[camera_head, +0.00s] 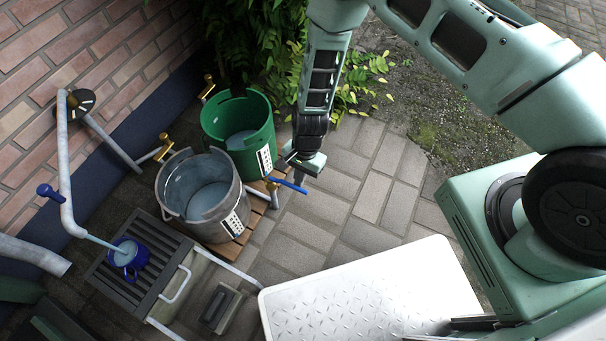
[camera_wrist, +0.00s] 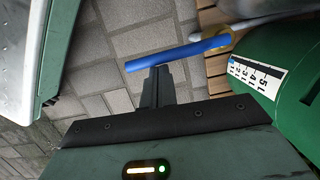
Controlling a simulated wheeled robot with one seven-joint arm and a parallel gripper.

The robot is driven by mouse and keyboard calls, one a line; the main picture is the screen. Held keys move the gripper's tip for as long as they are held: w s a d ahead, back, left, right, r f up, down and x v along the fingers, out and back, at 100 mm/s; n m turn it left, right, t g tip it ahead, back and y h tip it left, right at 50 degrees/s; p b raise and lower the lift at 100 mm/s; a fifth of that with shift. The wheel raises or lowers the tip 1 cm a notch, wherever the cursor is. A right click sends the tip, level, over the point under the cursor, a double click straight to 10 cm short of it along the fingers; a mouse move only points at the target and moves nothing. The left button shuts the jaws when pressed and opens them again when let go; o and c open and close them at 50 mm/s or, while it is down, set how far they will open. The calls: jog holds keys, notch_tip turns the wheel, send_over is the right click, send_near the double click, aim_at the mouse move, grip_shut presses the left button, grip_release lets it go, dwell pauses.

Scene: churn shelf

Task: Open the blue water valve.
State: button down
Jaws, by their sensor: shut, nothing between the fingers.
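A blue lever handle (camera_head: 287,185) sticks out to the right from a brass fitting low beside the green bucket. In the wrist view this blue lever (camera_wrist: 178,53) lies across the picture just beyond my fingertips, with its brass end at the right. My gripper (camera_head: 300,177) is shut and empty, pointing down at the lever. In the wrist view the closed fingers (camera_wrist: 158,78) reach close to the lever's free-end half; I cannot tell whether they touch it.
A green bucket (camera_head: 213,117) and a grey metal bucket (camera_head: 168,190), both holding liquid, stand on wooden slats. Water runs from the left pipe (camera_head: 66,200) into a blue mug (camera_head: 139,254) on a dark grate (camera_head: 112,278). Open paving (camera_head: 360,190) lies right of the lever.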

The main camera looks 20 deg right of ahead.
dwell(0.3)
jog(key=p+v, duration=0.7)
jog(key=v, duration=0.3)
jog(key=shift+p, duration=0.4)
